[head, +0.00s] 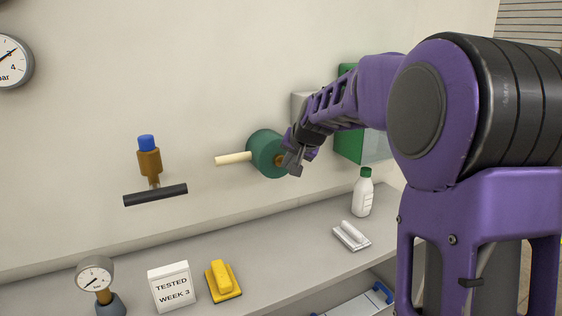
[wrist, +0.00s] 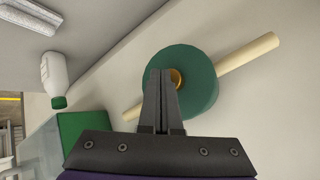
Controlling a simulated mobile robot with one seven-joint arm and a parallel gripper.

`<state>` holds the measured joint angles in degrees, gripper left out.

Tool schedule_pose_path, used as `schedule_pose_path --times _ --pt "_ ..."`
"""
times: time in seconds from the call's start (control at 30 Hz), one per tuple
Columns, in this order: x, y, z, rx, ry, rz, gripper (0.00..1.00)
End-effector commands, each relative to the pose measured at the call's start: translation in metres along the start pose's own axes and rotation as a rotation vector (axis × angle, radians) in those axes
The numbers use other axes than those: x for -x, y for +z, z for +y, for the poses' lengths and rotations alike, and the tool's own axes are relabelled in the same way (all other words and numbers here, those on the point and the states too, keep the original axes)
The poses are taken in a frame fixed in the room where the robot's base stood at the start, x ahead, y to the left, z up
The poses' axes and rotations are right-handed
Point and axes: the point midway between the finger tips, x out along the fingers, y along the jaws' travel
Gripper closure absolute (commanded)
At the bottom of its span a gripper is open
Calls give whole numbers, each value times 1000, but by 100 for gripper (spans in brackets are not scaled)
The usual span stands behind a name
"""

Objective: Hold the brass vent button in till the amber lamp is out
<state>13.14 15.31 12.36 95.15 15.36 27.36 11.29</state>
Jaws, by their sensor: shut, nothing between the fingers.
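The brass vent button (head: 280,160) sits at the centre of a round dark green housing (head: 264,152) on the wall, which has a cream bar handle (head: 233,159). In the wrist view the brass button (wrist: 177,79) shows just right of my fingertips, partly covered by them, with the green housing (wrist: 203,82) around it. My gripper (head: 292,168) is shut and empty, its tips at the button's front. I cannot tell whether they touch it or how far in it is. In the wrist view the gripper (wrist: 160,75) points at the housing. I see no amber lamp in either view.
Right of the housing are a grey box (head: 299,104) and a green cabinet (head: 348,144), both partly behind my arm. A black-handled valve (head: 155,194) is on the left wall. The shelf below holds a white bottle (head: 362,194), yellow block (head: 222,281), sign (head: 172,286) and gauge (head: 95,274).

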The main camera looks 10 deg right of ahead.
Motion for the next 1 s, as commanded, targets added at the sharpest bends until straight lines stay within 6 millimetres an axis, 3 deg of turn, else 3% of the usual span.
schedule_pose_path --times 1.0 --pt "-6 -5 -5 1 0 1 100"
